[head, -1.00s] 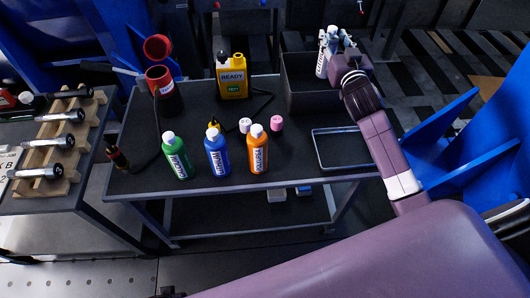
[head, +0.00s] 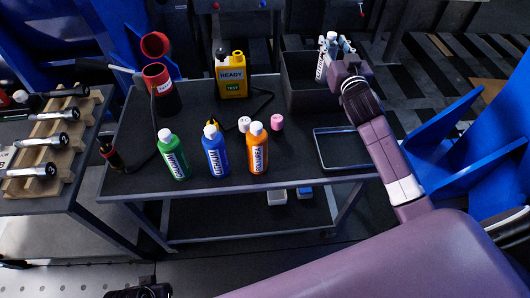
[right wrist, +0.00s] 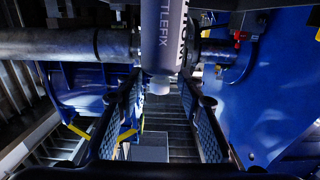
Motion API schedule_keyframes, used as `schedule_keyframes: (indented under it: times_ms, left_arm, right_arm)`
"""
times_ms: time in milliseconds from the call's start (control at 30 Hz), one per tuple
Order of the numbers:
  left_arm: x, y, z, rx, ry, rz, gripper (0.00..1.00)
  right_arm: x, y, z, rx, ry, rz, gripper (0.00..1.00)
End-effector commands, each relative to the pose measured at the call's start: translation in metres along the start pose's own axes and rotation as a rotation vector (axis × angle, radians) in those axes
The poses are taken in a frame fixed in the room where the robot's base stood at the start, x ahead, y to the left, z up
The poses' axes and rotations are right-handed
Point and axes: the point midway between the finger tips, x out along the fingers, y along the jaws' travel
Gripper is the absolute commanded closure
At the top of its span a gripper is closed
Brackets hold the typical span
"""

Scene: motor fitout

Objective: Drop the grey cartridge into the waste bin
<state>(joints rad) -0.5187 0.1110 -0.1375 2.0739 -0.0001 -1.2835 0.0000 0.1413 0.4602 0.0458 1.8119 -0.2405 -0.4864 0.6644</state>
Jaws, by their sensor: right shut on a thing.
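The grey cartridge (head: 321,67), pale with dark lettering, is in my right gripper (head: 335,47) in the head view. It is held above the back right of the cart, by the rim of an open dark box (head: 306,101). I cannot tell whether this box is the waste bin. In the right wrist view the cartridge (right wrist: 163,40) hangs at the top centre with its pale tip down, and the right gripper's meshed fingers (right wrist: 163,112) flank the view below. My left gripper's fingers are not visible; only a dark part of my left arm shows at the bottom edge.
Green (head: 174,158), blue (head: 216,155) and orange (head: 257,153) bottles stand on the dark cart. A yellow jug (head: 232,80) and a red-topped black container (head: 163,95) are behind. A rectangular wire frame (head: 318,150) lies at right. A side table holds a wooden rack (head: 63,150).

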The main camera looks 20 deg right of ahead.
Motion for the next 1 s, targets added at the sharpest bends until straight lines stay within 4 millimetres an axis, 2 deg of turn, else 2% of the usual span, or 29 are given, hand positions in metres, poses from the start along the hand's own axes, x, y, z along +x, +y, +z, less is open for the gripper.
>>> schedule_keyframes:
  times_ms: [167,200,367,733,867,1000]
  left_arm:
    - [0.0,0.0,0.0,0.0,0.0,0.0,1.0]
    - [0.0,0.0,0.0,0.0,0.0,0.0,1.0]
    - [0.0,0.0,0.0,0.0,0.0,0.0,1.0]
    - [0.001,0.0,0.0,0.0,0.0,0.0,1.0]
    - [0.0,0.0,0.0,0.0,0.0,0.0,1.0]
    - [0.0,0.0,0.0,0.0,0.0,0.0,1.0]
  right_arm:
    - [0.0,0.0,-0.001,0.0,0.001,0.0,1.0]
    - [0.0,0.0,-0.001,0.0,0.001,0.0,0.62]
    - [0.0,0.0,-0.001,0.0,0.001,0.0,0.45]
    - [-0.005,0.0,0.001,0.001,-0.001,0.0,0.45]
    - [-0.023,-0.001,0.002,0.0,-0.003,-0.001,0.45]
    - [-0.053,-0.001,0.002,0.002,-0.003,-0.001,0.45]
